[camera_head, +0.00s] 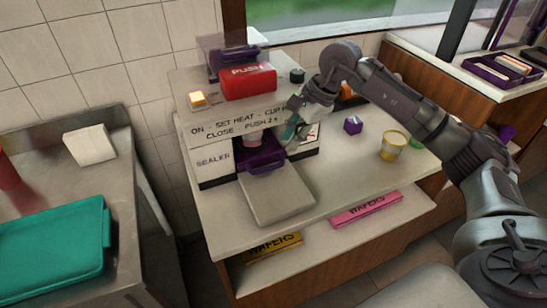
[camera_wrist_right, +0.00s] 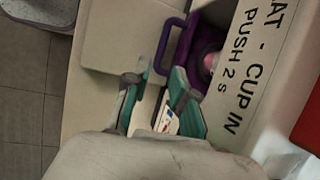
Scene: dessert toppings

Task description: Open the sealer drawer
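The sealer (camera_head: 213,160) is a white box with printed lettering, standing on the counter. Its purple drawer (camera_head: 262,158) shows at the front opening and looks at least partly out, with a pinkish cup (camera_head: 252,140) in it. In the right wrist view the drawer's purple handle (camera_wrist_right: 161,47) lies just beyond my fingertips, and part of the cup (camera_wrist_right: 209,64) shows. My right gripper (camera_head: 290,131) is beside the drawer's right side in the head view. Its teal fingers (camera_wrist_right: 156,84) are apart, with nothing seen held between them. My left gripper is not in view.
A red PUSH block (camera_head: 248,82) tops the sealer. A pale flat plate (camera_head: 277,197) lies before the drawer. A purple cube (camera_head: 352,125) and a yellow-rimmed cup (camera_head: 393,145) stand at right. Wafer boxes, yellow (camera_head: 274,247) and pink (camera_head: 365,209), sit on the shelf below.

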